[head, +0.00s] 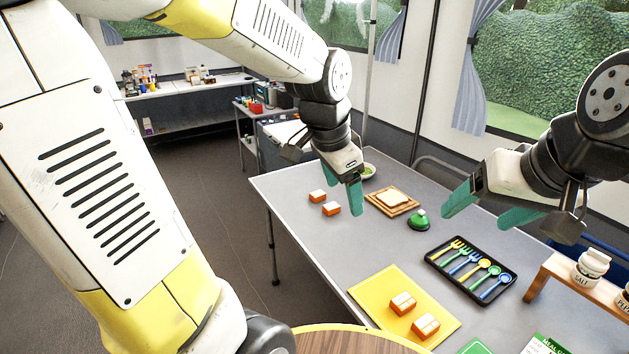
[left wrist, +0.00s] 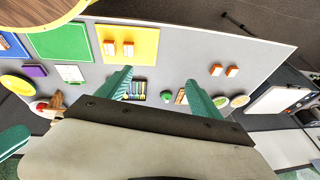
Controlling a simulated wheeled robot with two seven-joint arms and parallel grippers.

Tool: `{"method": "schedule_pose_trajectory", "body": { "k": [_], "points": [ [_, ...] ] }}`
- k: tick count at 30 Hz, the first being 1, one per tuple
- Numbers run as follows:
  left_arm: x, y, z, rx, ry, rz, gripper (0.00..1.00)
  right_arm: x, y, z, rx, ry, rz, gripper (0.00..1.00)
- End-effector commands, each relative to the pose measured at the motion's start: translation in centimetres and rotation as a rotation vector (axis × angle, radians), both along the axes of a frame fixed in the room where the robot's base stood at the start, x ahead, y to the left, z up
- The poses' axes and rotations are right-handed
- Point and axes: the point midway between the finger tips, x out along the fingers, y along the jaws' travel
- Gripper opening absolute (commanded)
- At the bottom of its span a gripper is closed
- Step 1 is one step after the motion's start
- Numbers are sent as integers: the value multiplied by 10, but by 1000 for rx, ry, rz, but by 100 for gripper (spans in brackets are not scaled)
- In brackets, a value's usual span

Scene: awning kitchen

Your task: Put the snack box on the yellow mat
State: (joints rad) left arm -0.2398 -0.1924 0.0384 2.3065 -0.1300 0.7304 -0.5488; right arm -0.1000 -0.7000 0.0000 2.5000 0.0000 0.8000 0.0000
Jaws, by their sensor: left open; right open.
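Two orange-and-white snack boxes stand on the grey table, one at the left (head: 318,196) and one nearer (head: 332,208). They also show in the left wrist view, as a left box (left wrist: 216,70) and a right box (left wrist: 232,71). Two similar boxes (head: 403,303) (head: 426,326) sit on the yellow mat (head: 371,287) near the front edge. The mat also shows in the left wrist view (left wrist: 145,35). My left gripper (head: 343,190) is open and empty above the table, with the loose boxes just left of it in the head view. My right gripper (head: 482,209) is open and empty over the table's right side.
A sandwich board (head: 393,200), a green bell-like object (head: 419,220) and a black cutlery tray (head: 471,272) lie along the middle. A wooden rack with a salt jar (head: 590,268) stands at the right. A round wooden surface (head: 345,340) is in front. Table around the loose boxes is clear.

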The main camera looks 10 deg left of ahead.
Motion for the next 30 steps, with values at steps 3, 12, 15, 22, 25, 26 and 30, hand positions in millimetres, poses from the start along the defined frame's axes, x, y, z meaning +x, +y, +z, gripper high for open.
{"method": "schedule_pose_trajectory", "body": {
  "k": [3,12,15,22,25,26,30],
  "points": [
    [-35,30,28,-127,-41,280,76,0,0,0,0,0,0,76],
    [-91,59,51,-369,-74,711,76,0,0,0,0,0,0,76],
    [-96,60,51,-393,-74,749,76,0,0,0,0,0,0,76],
    [-97,60,51,-396,-74,755,76,0,0,0,0,0,0,76],
    [-97,61,52,-395,-74,753,76,0,0,0,0,0,0,76],
    [-97,60,52,-395,-74,753,76,0,0,0,0,0,0,76],
    [-96,60,52,-395,-75,752,76,0,0,0,0,0,0,76]
  ]
}}
